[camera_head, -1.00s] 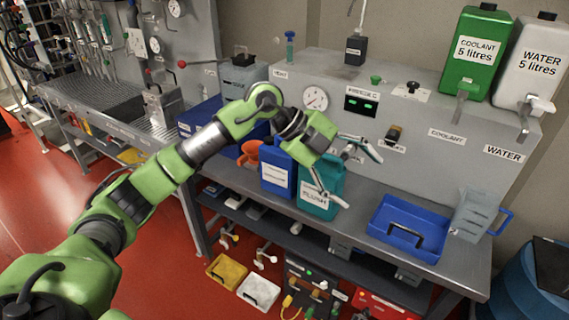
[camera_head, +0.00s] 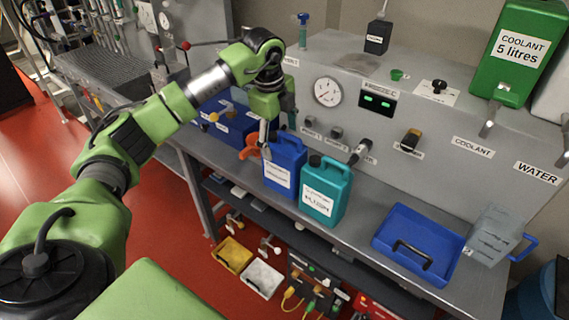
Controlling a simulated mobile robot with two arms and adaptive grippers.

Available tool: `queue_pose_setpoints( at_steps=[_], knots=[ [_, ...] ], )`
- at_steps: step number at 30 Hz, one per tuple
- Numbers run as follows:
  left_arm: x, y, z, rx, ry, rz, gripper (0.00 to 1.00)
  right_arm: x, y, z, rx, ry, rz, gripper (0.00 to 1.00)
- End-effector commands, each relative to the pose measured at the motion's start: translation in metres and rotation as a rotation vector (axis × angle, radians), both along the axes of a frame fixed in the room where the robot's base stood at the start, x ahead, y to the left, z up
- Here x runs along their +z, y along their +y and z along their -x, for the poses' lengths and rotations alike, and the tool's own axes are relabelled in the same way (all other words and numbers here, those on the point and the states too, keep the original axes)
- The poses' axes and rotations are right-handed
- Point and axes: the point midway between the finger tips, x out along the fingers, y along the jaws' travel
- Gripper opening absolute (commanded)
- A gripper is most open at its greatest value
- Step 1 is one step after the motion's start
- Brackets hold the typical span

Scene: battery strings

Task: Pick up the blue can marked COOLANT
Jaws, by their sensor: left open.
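The blue can (camera_head: 281,172) stands upright on the grey bench, with a white label too small to read. A teal can (camera_head: 325,190) with a white label stands just to its right. My left gripper (camera_head: 277,136) is open and points down at the top of the blue can. Its fingers overlap the can's upper left and handle area in the picture. I cannot tell whether they touch it. Nothing is held. My right gripper is not in view.
An orange funnel (camera_head: 250,147) is close left of the blue can. A blue tray (camera_head: 389,245) and a clear jug (camera_head: 491,237) stand to the right. The grey panel (camera_head: 330,60) with gauge and taps rises behind. Bench space between teal can and tray is free.

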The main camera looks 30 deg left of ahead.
Motion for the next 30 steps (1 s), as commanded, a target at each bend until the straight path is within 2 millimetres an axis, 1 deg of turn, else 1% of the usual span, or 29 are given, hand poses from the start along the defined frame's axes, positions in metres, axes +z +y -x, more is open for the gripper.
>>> queue_pose_setpoints(
  at_steps=[4,6,8,9,12,15,19,22,23,24,26,27,28,29,30],
  knots=[
    [-0.008,0.0,-0.002,0.0,0.002,0.001,0.73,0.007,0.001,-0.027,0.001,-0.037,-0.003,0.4],
    [-0.014,0.0,-0.005,0.0,0.003,0.001,0.73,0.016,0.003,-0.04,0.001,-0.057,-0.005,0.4],
    [-0.023,0.001,-0.008,0.001,0.004,0.001,0.73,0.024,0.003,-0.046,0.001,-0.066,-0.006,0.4],
    [-0.029,0.001,-0.01,0.0,0.005,0.001,0.73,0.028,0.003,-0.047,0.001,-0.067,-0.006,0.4],
    [-0.044,0.0,-0.014,-0.001,0.002,0.001,0.73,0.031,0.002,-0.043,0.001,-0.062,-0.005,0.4],
    [-0.052,0.001,-0.015,0.0,0.0,0.001,0.73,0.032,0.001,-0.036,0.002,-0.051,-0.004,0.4],
    [-0.055,0.001,-0.016,-0.001,-0.002,0.001,0.73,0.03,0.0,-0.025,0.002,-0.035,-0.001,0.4],
    [-0.055,0.001,-0.016,-0.001,-0.002,0.001,0.73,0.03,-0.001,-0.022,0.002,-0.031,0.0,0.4],
    [-0.054,0.001,-0.016,-0.001,-0.002,0.001,0.68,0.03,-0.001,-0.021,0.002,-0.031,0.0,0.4],
    [-0.054,0.001,-0.016,-0.001,-0.002,0.001,0.58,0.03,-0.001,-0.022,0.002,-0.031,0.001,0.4],
    [-0.054,0.001,-0.016,-0.001,-0.001,0.001,0.42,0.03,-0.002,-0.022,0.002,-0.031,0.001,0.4],
    [-0.054,0.001,-0.016,-0.001,-0.001,0.001,0.32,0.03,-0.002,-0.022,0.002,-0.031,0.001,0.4],
    [-0.054,0.001,-0.016,-0.001,-0.001,0.001,0.24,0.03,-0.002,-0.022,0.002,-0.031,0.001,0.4],
    [-0.054,0.001,-0.016,-0.001,-0.001,0.001,0.19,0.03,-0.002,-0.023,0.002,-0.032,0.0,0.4],
    [-0.05,0.0,-0.018,0.0,-0.01,0.002,0.19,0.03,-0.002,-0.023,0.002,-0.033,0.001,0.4]
  ],
)
